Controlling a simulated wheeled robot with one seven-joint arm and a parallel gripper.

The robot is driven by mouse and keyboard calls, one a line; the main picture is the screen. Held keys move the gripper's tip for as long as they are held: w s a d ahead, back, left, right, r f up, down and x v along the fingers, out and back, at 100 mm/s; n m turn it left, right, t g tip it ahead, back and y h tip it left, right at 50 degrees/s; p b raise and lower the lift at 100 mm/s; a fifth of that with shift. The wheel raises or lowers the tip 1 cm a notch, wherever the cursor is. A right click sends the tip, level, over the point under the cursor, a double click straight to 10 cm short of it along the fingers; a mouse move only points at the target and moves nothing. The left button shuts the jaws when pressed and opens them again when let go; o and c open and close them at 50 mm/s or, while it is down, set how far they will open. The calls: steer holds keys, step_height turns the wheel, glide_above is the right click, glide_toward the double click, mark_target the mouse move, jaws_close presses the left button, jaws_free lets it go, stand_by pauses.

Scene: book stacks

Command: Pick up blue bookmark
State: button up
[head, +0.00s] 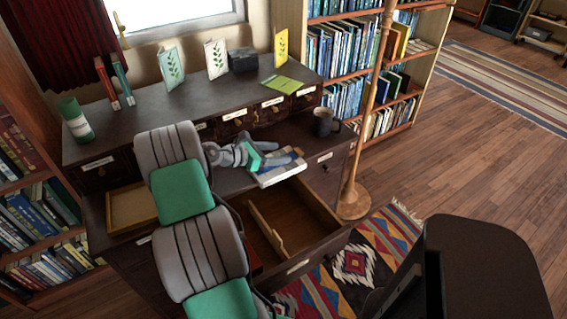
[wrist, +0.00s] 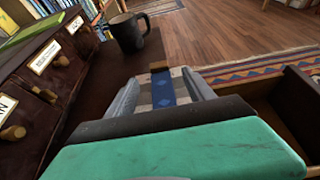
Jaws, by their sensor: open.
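The blue bookmark (wrist: 163,92) shows in the wrist view as a blue strip with a tan end, lying on a pale, patterned book (wrist: 142,99). In the head view the same book (head: 273,180) lies on the desk top near its front edge, above the open drawer. My gripper (head: 290,160) is over the book in the head view and partly covers it. In the wrist view my gripper (wrist: 163,82) is open, with one finger on either side of the blue strip. I cannot tell whether the fingertips touch the book.
A dark mug (head: 323,122) stands on the desk just beyond the book. An open wooden drawer (head: 290,220) juts out below. A wooden lamp pole (head: 370,110) rises at the desk's right end. Standing cards (head: 216,58) line the upper shelf.

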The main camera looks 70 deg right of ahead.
mark_target(296, 151)
steer(key=x, duration=0.6)
steer(key=shift+s+d+f, duration=0.1)
steer(key=shift+d+f, duration=0.15)
steer(key=shift+d, duration=0.05)
jaws_close()
